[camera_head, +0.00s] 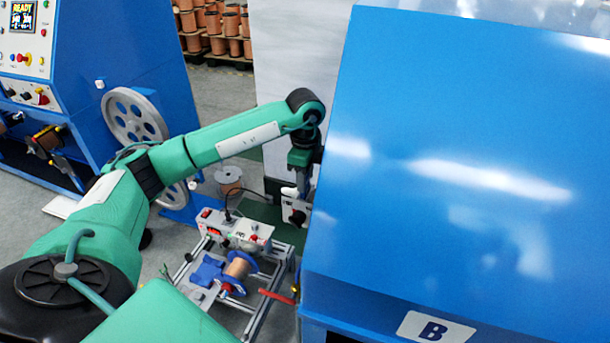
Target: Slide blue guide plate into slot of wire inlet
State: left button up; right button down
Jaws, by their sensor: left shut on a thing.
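My left arm reaches in from the left, and its wrist bends down beside the large blue cabinet. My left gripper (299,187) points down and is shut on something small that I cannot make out. It is above a white unit with a dark knob (296,213); I cannot tell whether they touch. The blue guide plate cannot be picked out with certainty, nor can the wire inlet and its slot. The blue cabinet may hide part of this area. My right gripper is not in view.
The large blue cabinet (460,160) marked B fills the right side, close to my left wrist. Below the gripper is a metal frame with a copper wire spool (240,268) and a control box (236,228). A blue machine with a grey wheel (134,117) stands at left.

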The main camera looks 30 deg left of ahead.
pick_arm(q)
jog(key=shift+f, duration=0.1)
dwell(0.5)
jog(key=shift+f+b, duration=0.65)
jog(key=shift+f, duration=0.2)
jog(key=o, duration=1.1)
jog(key=shift+r, duration=0.15)
jog(key=shift+r, duration=0.3)
jog(key=shift+r+b, duration=1.05)
jog(key=shift+r, duration=5.45)
